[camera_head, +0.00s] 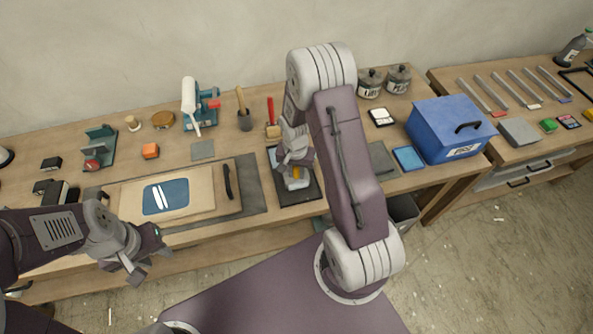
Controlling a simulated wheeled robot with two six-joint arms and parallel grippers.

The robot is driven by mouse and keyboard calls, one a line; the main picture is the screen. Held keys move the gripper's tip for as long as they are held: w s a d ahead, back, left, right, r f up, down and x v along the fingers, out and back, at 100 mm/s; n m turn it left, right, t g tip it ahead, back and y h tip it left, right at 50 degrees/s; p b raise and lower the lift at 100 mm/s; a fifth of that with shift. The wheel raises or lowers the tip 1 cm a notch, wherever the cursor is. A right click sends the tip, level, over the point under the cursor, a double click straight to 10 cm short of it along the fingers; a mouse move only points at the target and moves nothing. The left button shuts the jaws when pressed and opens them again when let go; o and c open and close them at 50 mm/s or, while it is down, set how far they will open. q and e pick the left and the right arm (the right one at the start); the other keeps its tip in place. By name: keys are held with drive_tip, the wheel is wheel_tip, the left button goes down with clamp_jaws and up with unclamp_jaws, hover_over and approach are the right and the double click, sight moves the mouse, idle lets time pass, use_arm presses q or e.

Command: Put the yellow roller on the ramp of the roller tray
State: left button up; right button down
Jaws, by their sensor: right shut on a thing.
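My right gripper (295,164) is over the dark tray (314,188) near the table's front edge, pointing down. It is shut on the yellow roller (297,172), of which only a small yellow part shows below the fingers. A pale patch shows under it inside the tray. The gripper and my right arm hide much of the tray, its ramp and the roller; I cannot tell whether the roller touches the ramp. My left gripper (152,265) is open and empty in front of the table at the left.
A board with a blue plate (166,197) lies on a grey mat left of the tray. A blue box (449,128) and blue pad (408,158) are at the right.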

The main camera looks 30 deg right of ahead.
drive_tip(key=shift+s+f+b, duration=0.15)
drive_tip(key=shift+f+b, duration=0.2)
drive_tip(key=shift+f, duration=0.15)
drive_tip(key=shift+s+a, duration=0.1)
drive_tip(key=shift+s, duration=0.05)
drive_tip(key=c, duration=1.2)
unclamp_jaws()
drive_tip(key=shift+s, duration=0.15)
drive_tip(key=shift+r+p, duration=0.5)
drive_tip(key=shift+p, duration=0.05)
drive_tip(key=r, duration=0.2)
drive_tip(key=w+r, duration=0.1)
drive_tip(key=r, duration=0.1)
drive_tip(key=shift+r+b, duration=0.15)
drive_tip(key=shift+b, duration=0.15)
drive_tip(key=r, duration=0.4)
drive_tip(key=s+r, duration=0.1)
drive_tip(key=r, duration=0.2)
drive_tip(key=shift+a, duration=0.25)
drive_tip(key=shift+w+r, duration=0.15)
drive_tip(key=shift+r, duration=0.3)
drive_tip(key=shift+s+a+f+n+y+b, duration=0.15)
drive_tip(key=shift+s+a+f+n+b, duration=0.45)
drive_tip(key=shift+s+a+n, duration=1)
drive_tip(key=shift+s+a+f+n+y+b, duration=0.1)
drive_tip(key=shift+s+a+f+n+b, duration=0.75)
drive_tip(key=shift+s, duration=1.4)
drive_tip(key=shift+s+a+f+n+y+b, duration=0.15)
drive_tip(key=shift+s+a+f+n+b, duration=0.25)
drive_tip(key=shift+s+a+n, duration=0.9)
